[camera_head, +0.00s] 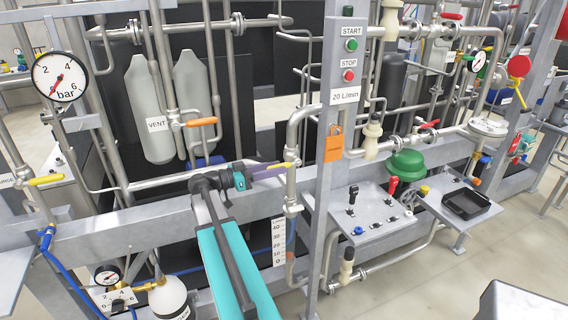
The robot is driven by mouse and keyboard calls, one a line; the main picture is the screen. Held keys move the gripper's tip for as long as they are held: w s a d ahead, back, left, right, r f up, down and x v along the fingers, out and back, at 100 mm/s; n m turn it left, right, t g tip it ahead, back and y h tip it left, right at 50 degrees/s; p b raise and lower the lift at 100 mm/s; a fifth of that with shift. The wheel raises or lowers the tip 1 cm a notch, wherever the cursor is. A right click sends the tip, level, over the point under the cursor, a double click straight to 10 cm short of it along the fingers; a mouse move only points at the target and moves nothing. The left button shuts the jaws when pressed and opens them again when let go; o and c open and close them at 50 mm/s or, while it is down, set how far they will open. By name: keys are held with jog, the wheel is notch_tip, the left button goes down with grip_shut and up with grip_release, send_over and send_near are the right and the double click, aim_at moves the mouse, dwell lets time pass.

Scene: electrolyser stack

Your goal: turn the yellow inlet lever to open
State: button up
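A yellow lever (284,165) sits on the vertical grey pipe just left of the steel post, near the middle of the view. It lies roughly level, its handle pointing left. My gripper (272,171) is at the end of my teal and dark arm, with its tip at or very near this lever's handle; I cannot tell whether they touch. Whether its fingers are apart or closed is too small to see. A second yellow lever (46,180) is on a pipe at the far left, away from my gripper. No inlet label is readable by either lever.
An orange lever (201,122) by the VENT sign (157,124) is above my gripper. An orange tag (334,146) hangs on the post (329,190) to the right. A level scale (279,242) is below. A control panel (372,213) stands further right.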

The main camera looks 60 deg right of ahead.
jog(key=shift+p+x, duration=0.6)
jog(key=shift+x, duration=1.3)
grip_shut()
